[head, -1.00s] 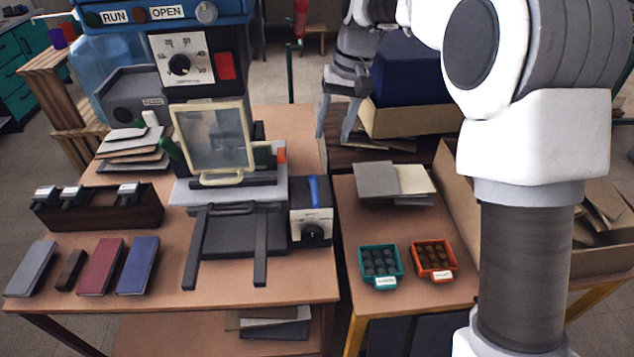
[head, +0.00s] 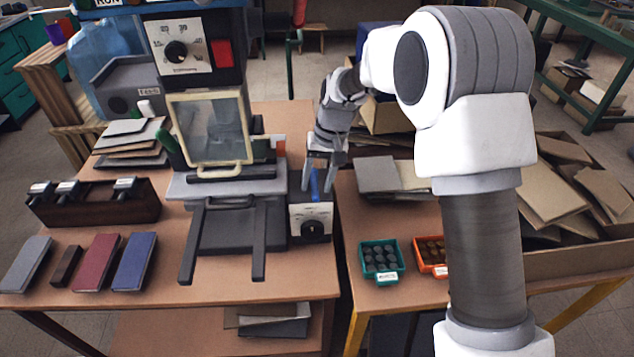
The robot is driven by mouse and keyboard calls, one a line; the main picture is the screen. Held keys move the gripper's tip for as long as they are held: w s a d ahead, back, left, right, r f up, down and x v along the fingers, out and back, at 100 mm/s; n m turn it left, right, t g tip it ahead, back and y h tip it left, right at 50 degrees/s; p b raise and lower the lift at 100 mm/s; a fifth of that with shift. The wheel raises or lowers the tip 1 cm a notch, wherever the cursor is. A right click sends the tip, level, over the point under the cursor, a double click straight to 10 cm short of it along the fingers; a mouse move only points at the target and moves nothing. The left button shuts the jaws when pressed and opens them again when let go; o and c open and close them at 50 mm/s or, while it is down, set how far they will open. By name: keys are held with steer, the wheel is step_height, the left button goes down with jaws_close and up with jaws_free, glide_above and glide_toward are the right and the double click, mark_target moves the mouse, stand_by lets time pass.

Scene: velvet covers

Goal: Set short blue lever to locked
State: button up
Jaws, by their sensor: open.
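The short blue lever (head: 314,186) is a narrow blue strip on top of the small grey box (head: 311,222) with a round black knob, at the right side of the press. My gripper (head: 318,180) is open and points down over this box. In the picture, its two fingers stand on either side of the lever. I cannot tell whether they touch it. The gripper hides part of the lever's far end, and no locked marking is readable.
The press with its framed clear guard (head: 210,129) stands just left of my gripper. A teal tray (head: 381,262) and an orange tray (head: 430,257) sit on the right table. Flat sheets (head: 378,178) lie behind them. The front of the left table is partly clear.

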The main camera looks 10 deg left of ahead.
steer(key=shift+f, duration=0.15)
jaws_close()
stand_by(1.4)
